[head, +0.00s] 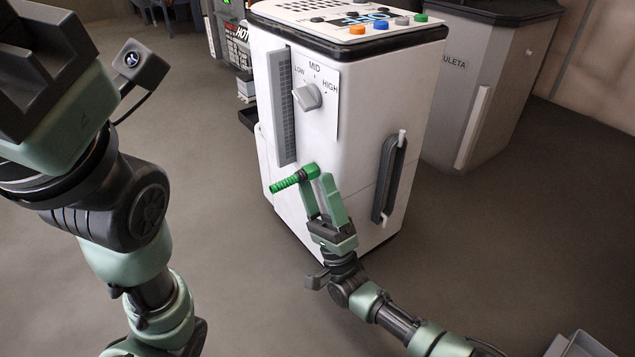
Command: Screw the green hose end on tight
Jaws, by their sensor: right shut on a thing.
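The green hose end (288,181) is at the lower front of the white heater (356,110). Its ribbed part points left and slightly down. My right gripper (317,180) is shut on its right part, with the fingers reaching up from below. The fingers and the heater hide how the hose end meets the heater, so I cannot tell how tightly it sits. My left arm fills the left side of the head view, close to the camera. Its gripper (40,60) is cut off by the frame edge, and its fingertips do not show clearly.
A knob (307,96) marked LOW, MID and HIGH is on the heater front, above the hose end. A dark handle (390,180) is on its right side. A grey cabinet (480,85) stands behind to the right.

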